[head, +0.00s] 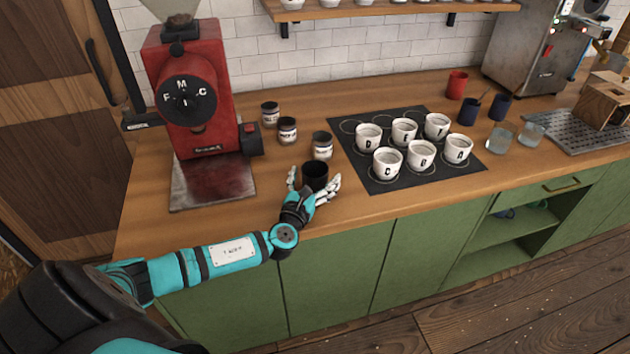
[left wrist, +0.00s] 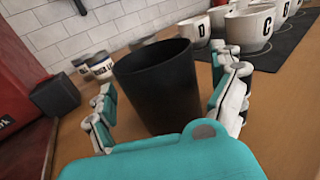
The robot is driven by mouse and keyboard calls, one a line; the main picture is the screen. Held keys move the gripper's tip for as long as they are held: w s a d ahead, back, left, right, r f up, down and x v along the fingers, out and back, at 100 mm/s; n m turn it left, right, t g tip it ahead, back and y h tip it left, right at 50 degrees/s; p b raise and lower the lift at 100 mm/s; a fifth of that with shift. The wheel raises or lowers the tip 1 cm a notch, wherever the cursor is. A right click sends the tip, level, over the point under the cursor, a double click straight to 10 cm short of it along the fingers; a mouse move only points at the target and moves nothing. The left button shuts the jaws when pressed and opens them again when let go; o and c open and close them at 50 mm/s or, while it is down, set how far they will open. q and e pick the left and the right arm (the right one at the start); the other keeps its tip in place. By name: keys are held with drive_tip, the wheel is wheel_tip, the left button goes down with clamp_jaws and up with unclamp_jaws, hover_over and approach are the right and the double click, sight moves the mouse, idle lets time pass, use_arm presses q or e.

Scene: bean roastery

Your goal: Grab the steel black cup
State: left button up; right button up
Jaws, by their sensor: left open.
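The black cup (head: 315,173) stands upright on the wooden counter, left of the black mat. In the left wrist view the cup (left wrist: 158,84) fills the middle. My left gripper (head: 315,183) is open, with its white and teal fingers on either side of the cup. In the left wrist view the open fingers of my left gripper (left wrist: 170,108) flank the cup, and a gap seems to show on the left side. Whether the right finger touches it I cannot tell. The cup's lower front is hidden behind my gripper. My right gripper is not in view.
A red grinder (head: 190,90) stands at the left. Small labelled jars (head: 322,145) sit behind the cup. Lettered white cups (head: 388,163) stand on the black mat (head: 385,184) to the right. Farther right are a red cup (head: 456,85), dark blue cups and glasses (head: 500,140).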

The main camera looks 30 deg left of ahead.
use_arm(q)
drive_tip(key=shift+w, duration=0.25)
drive_tip(key=c, duration=1.3)
drive_tip(key=shift+c, duration=0.2)
drive_tip(key=shift+r, duration=0.1)
